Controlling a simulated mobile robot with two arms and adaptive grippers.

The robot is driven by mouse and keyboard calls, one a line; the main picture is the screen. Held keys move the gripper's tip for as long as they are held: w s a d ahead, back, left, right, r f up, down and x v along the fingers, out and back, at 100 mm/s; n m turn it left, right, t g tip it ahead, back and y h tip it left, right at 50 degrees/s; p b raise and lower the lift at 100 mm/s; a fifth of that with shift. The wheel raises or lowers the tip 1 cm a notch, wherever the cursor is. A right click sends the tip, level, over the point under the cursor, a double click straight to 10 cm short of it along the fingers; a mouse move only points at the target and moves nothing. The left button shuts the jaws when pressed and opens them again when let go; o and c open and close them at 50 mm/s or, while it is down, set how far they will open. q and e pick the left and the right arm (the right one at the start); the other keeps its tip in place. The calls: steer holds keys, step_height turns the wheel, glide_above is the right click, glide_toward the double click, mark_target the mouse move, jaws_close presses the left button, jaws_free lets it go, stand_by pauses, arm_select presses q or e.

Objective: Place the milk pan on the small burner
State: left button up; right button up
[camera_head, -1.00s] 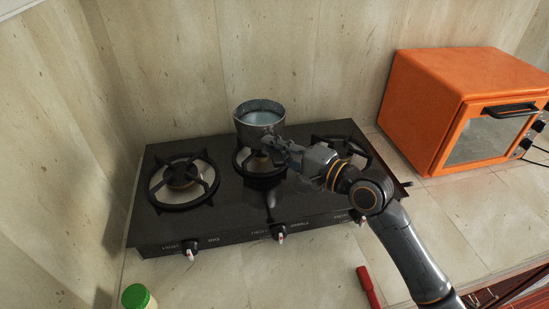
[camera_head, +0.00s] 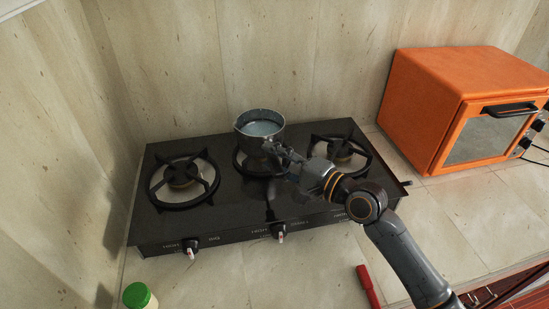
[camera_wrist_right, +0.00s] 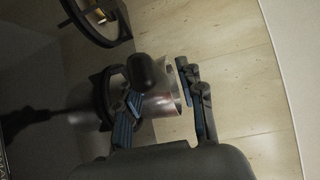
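The milk pan (camera_head: 260,128), a steel pot with pale liquid inside, stands upright on the middle burner (camera_head: 246,166), covering most of its grate. In the right wrist view its steel side (camera_wrist_right: 162,104) and dark handle (camera_wrist_right: 143,72) show. My right gripper (camera_head: 282,160) is at the handle, on the pan's front right side. In the wrist view its two blue-padded fingers (camera_wrist_right: 168,108) are spread apart, with the handle between them. I cannot tell whether either finger touches it. My left gripper is out of view.
The black stove also has a left burner (camera_head: 183,182) and a right burner (camera_head: 341,156), both empty. An orange oven (camera_head: 432,105) stands at right. A green-lidded jar (camera_head: 136,296) and a red-handled item (camera_head: 368,287) lie near the front. The wall is close behind.

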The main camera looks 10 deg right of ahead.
steer(key=b+v, duration=0.3)
steer(key=v, duration=0.8)
steer(key=shift+s+d, duration=0.2)
steer(key=shift+s, duration=0.2)
steer(key=shift+o, duration=0.6)
stand_by(1.1)
